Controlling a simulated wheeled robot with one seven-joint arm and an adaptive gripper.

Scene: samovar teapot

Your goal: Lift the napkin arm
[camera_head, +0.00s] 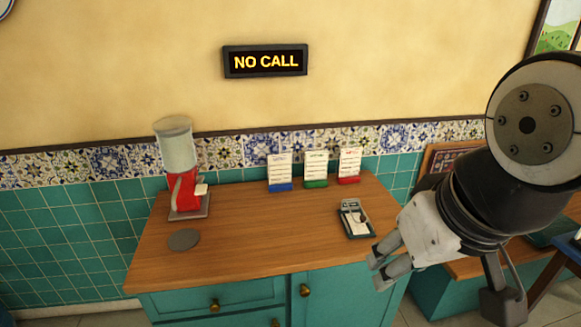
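A small dark napkin holder (344,226) stands on the right part of the wooden counter, near its front edge. White napkins (356,226) lie in it. A grey metal arm (352,205) lies over the napkins and appears to be down. My gripper (376,272) hangs in front of the counter's right front corner, to the right of the holder and nearer to me. Its two fingers point left and are apart, with nothing between them. It does not appear to touch the holder. My arm comes in from the right.
On the counter (255,235), a red dispenser (184,190) with a clear top and a round grey disc (183,240) stand at left. Three cards in blue (280,172), green (316,170) and red (349,167) stands line the back. The counter's middle is clear. A "NO CALL" sign (265,61) hangs above.

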